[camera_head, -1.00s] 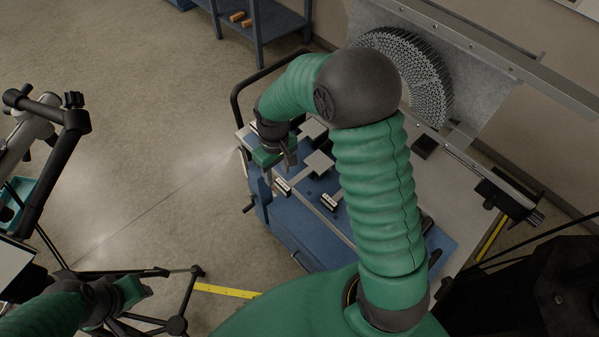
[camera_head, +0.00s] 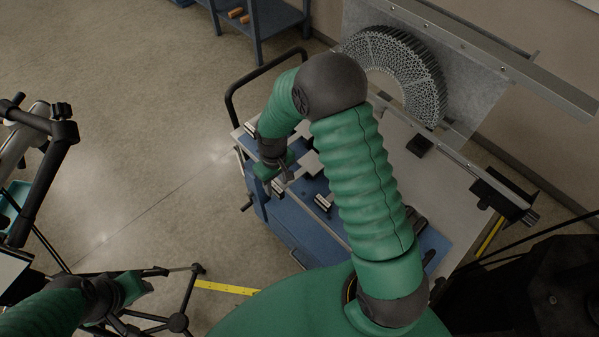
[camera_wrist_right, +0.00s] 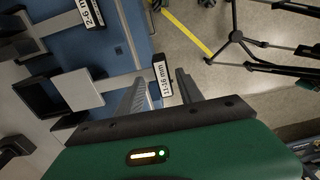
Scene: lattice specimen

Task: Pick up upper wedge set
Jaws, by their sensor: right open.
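Wedge sets lie on the blue mat, each a grey plate with a narrow stem and a white label tag. In the right wrist view one set is tagged 11-16 mm (camera_wrist_right: 162,87) and another 2-6 mm (camera_wrist_right: 90,13). I cannot tell from the tags which is the upper one. My right gripper (camera_wrist_right: 160,80) is open, with the 11-16 mm tag showing between its fingers; I see no grip on it. In the head view my right gripper (camera_head: 280,180) is over the cart's left edge, hiding part of a set. My left gripper (camera_head: 132,288) is at lower left, jaws unclear.
The blue cart (camera_head: 290,235) has a black handrail (camera_head: 232,105) on its left. A grey half-ring lattice specimen (camera_head: 415,75) stands behind. A black tripod (camera_head: 178,322) is at lower left. Open floor lies left of the cart.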

